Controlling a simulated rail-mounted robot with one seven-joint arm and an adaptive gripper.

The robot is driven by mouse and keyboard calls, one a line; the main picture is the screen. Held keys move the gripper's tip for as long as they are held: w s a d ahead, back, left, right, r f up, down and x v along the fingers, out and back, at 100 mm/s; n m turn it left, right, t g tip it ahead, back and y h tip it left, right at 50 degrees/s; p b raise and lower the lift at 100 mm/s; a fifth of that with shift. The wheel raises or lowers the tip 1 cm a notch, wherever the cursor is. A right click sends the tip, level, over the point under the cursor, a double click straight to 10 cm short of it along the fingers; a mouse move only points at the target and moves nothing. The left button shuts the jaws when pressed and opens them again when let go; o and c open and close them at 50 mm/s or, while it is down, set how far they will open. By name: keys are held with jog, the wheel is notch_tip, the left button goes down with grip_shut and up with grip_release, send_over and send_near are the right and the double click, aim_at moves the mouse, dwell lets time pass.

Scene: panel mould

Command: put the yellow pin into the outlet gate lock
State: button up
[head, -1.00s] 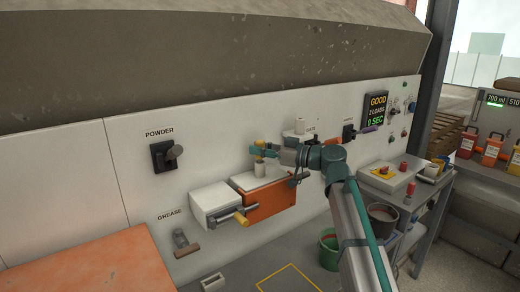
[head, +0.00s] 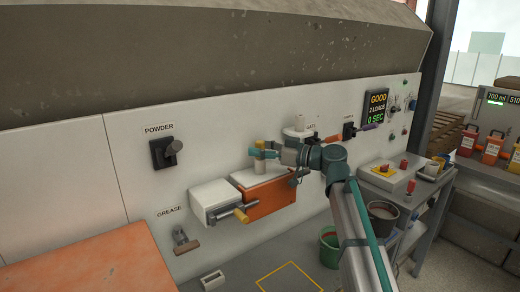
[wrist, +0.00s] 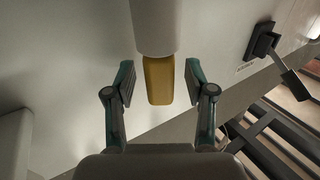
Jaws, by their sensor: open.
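The yellow pin (wrist: 158,80) shows in the wrist view as a yellow block joined to a pale grey cylinder. In the head view the small yellow and cream piece (head: 258,168) stands upright on the white top above the orange box front. My gripper (head: 261,150) is open at its upper part. In the wrist view the two teal fingers (wrist: 155,84) lie on either side of the yellow part, with a gap on each side. A gate label and a white cylinder (head: 300,122) on a ledge show behind my wrist. I cannot tell which opening is the outlet gate lock.
A white box (head: 212,198) with a metal rod and yellow-ended handle (head: 241,215) adjoins the orange box (head: 272,198). A powder lever (head: 165,152) and a grease lever (head: 184,242) are on the wall. A green bucket (head: 329,248) stands at the right.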

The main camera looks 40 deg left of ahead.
jog(key=v, duration=1.2)
